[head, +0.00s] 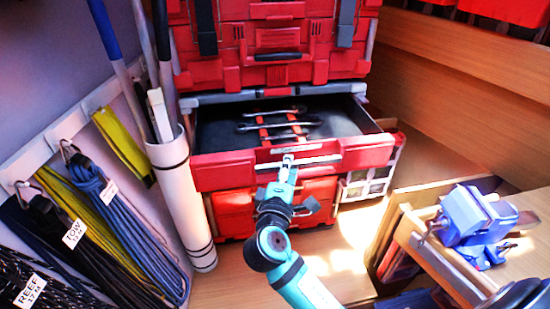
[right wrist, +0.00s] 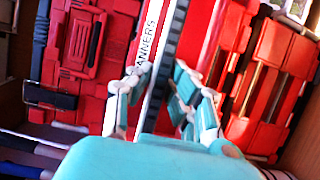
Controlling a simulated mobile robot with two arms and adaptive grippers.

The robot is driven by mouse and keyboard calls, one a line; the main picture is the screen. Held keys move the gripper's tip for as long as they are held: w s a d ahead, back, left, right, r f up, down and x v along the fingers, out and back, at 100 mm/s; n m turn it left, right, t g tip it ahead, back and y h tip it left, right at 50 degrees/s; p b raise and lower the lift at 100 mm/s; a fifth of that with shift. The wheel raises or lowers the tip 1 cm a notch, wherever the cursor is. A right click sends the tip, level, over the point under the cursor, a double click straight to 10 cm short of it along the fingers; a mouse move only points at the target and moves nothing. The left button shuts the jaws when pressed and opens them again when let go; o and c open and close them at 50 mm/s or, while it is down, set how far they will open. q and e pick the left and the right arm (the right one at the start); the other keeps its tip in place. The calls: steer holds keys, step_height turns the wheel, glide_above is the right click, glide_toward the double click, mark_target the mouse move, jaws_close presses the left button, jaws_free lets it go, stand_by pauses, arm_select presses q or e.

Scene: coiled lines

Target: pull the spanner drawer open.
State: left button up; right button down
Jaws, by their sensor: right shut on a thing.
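The spanner drawer (head: 225,178) is red and stands pulled out from the red tool chest, its inside open to view. Several spanners (head: 270,126) lie in it on a dark liner with red strips. My right gripper (head: 288,163) is at the middle of the drawer front. In the right wrist view its fingers (right wrist: 161,82) are on either side of the dark ribbed handle bar (right wrist: 172,50), shut on it. Beside the bar a white label (right wrist: 147,38) shows "ANNERS", its start hidden. My left gripper is not in view.
A red case (head: 285,42) sits above the drawer and another red drawer (head: 235,212) below, shut. A white tube (head: 180,200) with poles stands close at the left, beside hanging coiled lines (head: 110,230). A blue vise (head: 475,215) is at the right. Sunlit floor lies in front.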

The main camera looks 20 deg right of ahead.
steer(key=shift+s+a+r, duration=0.1)
steer(key=shift+s+a, duration=0.1)
steer(key=shift+s, duration=0.6)
steer(key=c, duration=1.2)
jaws_free()
steer(key=shift+a, duration=0.1)
steer(key=shift+c, duration=0.2)
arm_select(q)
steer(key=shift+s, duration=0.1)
arm_select(e)
steer(key=w+a+v, duration=0.1)
steer(key=a+v, duration=0.1)
steer(key=v, duration=1)
steer(key=shift+w+a, duration=0.2)
steer(key=shift+w, duration=0.15)
